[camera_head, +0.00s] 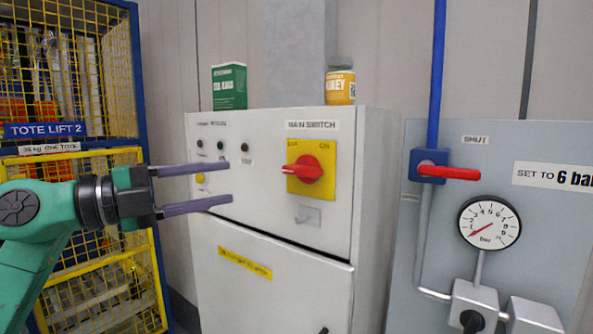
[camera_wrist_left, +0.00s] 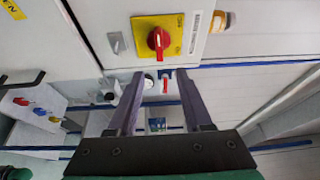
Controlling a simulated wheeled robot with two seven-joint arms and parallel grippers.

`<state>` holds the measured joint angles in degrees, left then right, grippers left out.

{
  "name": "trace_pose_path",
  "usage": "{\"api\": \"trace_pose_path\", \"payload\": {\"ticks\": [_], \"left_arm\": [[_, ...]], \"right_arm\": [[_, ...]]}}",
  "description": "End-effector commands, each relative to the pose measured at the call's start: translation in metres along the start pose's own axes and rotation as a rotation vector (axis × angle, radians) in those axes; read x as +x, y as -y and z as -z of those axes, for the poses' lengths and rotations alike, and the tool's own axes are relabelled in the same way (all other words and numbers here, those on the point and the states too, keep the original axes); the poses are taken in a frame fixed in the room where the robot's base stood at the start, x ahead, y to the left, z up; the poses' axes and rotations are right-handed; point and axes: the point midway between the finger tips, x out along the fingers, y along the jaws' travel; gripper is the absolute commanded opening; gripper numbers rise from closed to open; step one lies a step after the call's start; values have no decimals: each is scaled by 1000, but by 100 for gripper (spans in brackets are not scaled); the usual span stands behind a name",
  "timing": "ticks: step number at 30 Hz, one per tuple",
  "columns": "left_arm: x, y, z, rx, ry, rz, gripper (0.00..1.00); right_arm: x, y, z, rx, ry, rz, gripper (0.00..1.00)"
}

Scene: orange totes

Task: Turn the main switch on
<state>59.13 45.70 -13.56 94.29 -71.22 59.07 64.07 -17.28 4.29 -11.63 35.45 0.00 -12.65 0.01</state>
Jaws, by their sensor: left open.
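The main switch is a red rotary knob (camera_head: 308,170) on a yellow plate (camera_head: 323,188), on the front of a white cabinet, under a label reading MAIN SWITCH. Its handle points left, away from the ON mark at the plate's upper right. My left gripper (camera_head: 228,181) is open and empty, in front of the cabinet and left of the knob, with a clear gap to it. In the left wrist view the knob (camera_wrist_left: 158,40) shows beyond the two fingertips (camera_wrist_left: 158,75), roughly in line with the space between them. My right gripper is not in view.
A green box (camera_head: 229,87) and a yellow-labelled jar (camera_head: 340,86) stand on the cabinet top. A grey latch (camera_head: 307,215) sits below the switch. At right are a red valve handle (camera_head: 450,172) and a gauge (camera_head: 489,222). A yellow cage (camera_head: 95,180) stands at left.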

Motion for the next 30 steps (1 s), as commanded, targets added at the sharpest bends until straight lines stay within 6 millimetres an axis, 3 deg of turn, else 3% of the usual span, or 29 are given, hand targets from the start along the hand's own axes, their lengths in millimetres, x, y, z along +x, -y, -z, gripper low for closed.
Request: {"api": "trace_pose_path", "payload": {"ticks": [5, 19, 24, 30], "left_arm": [[13, 6, 9, 32, 8, -32, 50], [128, 5, 8, 30, 6, -27, 50], [143, 0, 7, 31, 9, -28, 50], [144, -1, 6, 32, 9, -28, 50]], "right_arm": [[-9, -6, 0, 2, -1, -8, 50], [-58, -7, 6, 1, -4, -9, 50], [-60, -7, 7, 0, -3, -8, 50], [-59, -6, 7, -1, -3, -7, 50]]}}
